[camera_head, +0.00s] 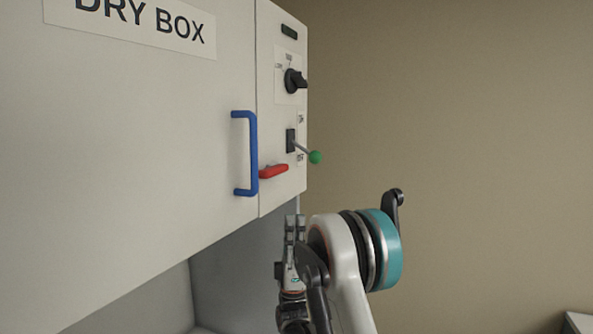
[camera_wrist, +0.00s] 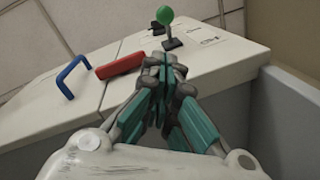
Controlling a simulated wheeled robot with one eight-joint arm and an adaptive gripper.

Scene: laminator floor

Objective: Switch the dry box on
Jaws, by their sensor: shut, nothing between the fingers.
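The dry box (camera_head: 130,130) is a white cabinet with a "DRY BOX" label and a side panel of controls. A toggle lever with a green ball (camera_head: 315,157) sticks out of a dark slot on the panel, between two small labels whose text I cannot read surely. The green ball also shows in the wrist view (camera_wrist: 165,16), beyond my fingertips. My gripper (camera_head: 295,222) is below the panel in the head view, pointing up. In the wrist view my gripper (camera_wrist: 165,68) is shut and empty, with the lever farther off and apart from it.
A red handle (camera_head: 274,171) sits left of and below the lever, near my fingers in the wrist view (camera_wrist: 120,64). A blue door handle (camera_head: 252,153) stands farther left. A black rotary knob (camera_head: 294,80) is above the lever. The room right of the panel is free.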

